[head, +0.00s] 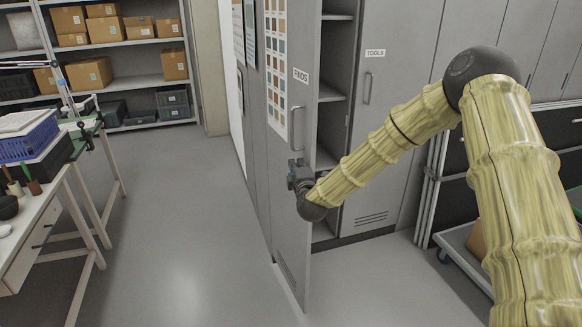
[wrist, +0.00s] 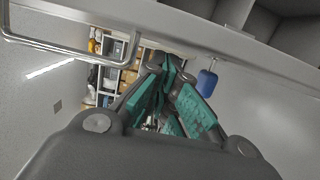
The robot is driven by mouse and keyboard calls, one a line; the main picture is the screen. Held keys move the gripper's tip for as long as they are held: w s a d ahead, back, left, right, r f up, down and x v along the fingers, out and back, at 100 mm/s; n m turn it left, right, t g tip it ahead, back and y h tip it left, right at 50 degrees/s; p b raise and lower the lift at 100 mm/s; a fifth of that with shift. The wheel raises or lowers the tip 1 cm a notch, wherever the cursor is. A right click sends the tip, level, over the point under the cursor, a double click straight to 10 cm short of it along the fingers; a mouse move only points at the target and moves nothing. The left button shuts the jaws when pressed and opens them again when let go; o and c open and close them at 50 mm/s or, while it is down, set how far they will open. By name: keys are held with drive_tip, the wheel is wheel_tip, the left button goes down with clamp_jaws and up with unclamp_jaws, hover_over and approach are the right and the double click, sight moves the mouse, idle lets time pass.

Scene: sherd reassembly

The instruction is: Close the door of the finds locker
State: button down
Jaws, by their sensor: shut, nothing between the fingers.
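The finds locker door (head: 308,150) stands open in the head view, swung out toward me. It carries a FINDS label, a colour chart and a bar handle (head: 295,125). Behind it the shelves of the locker (head: 333,95) show. My gripper (head: 296,174) is in front of the labelled face, low beside the handle; I cannot tell whether it touches the door. In the wrist view the gripper's teal-padded fingers (wrist: 170,100) are shut with nothing between them. The bar handle (wrist: 70,55) crosses the upper left there, clear of the fingers, and the door's edge runs across the top.
The closed TOOLS locker (head: 385,110) stands right of the open one. A low cart (head: 460,245) is at the lower right. A workbench (head: 50,205) with a blue crate (head: 28,140) is at the left. The floor (head: 185,220) between bench and door is clear.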

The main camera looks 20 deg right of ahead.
drive_tip(key=shift+w+d, duration=0.1)
drive_tip(key=shift+d, duration=0.3)
